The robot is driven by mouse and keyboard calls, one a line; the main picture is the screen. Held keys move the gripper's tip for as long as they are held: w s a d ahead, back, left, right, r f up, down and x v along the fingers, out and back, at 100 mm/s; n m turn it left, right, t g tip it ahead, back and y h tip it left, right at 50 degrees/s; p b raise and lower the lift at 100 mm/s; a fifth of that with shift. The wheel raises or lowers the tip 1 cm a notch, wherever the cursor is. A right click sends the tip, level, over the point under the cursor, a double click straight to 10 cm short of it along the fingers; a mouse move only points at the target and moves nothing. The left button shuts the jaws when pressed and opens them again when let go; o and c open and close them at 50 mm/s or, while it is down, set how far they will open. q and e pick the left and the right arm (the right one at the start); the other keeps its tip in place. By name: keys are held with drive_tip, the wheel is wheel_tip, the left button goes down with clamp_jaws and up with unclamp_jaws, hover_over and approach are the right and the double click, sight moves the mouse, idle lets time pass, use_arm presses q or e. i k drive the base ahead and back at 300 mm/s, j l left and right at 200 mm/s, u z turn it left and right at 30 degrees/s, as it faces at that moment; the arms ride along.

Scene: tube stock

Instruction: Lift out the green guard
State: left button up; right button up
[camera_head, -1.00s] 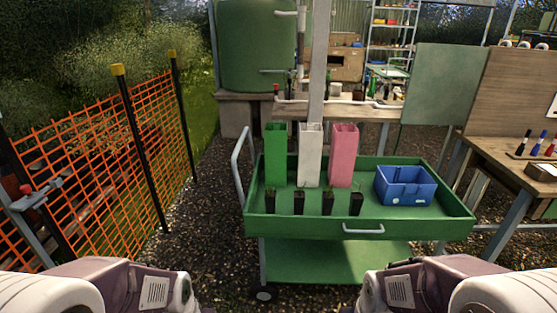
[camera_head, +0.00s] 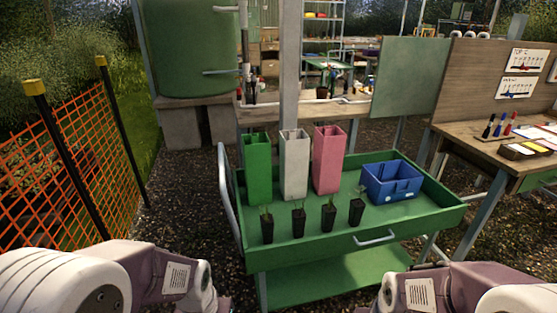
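The green guard (camera_head: 257,168) is a tall, open-topped square tube. It stands upright at the back left of the green cart's tray (camera_head: 330,240). A white guard (camera_head: 294,166) and a pink guard (camera_head: 328,162) stand upright in a row to its right. All three look apart from my arms. My two arms show at the bottom left and bottom right of the head view, short of the cart. Neither gripper's fingers are in the picture.
Several small black pots with seedlings (camera_head: 298,219) stand in front of the guards. A blue crate (camera_head: 393,181) sits at the tray's right. Orange fence netting (camera_head: 60,185) is at the left. A wooden workbench (camera_head: 470,137) is at the right. A grey post (camera_head: 290,65) rises behind the white guard.

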sight(256, 147)
drive_tip(key=i+j+z, duration=0.4)
drive_tip(key=j, duration=0.25)
drive_tip(key=i+j+z, duration=0.1)
drive_tip(key=j+z, duration=0.35)
drive_tip(key=j, duration=0.2)
drive_tip(key=i+j+z, duration=0.1)
drive_tip(key=j+z, duration=0.3)
drive_tip(key=j, duration=0.35)
drive_tip(key=j+z, duration=0.45)
drive_tip(key=j, duration=0.3)
drive_tip(key=k+j+z, duration=0.15)
drive_tip(key=j+z, duration=0.25)
drive_tip(key=j, duration=0.35)
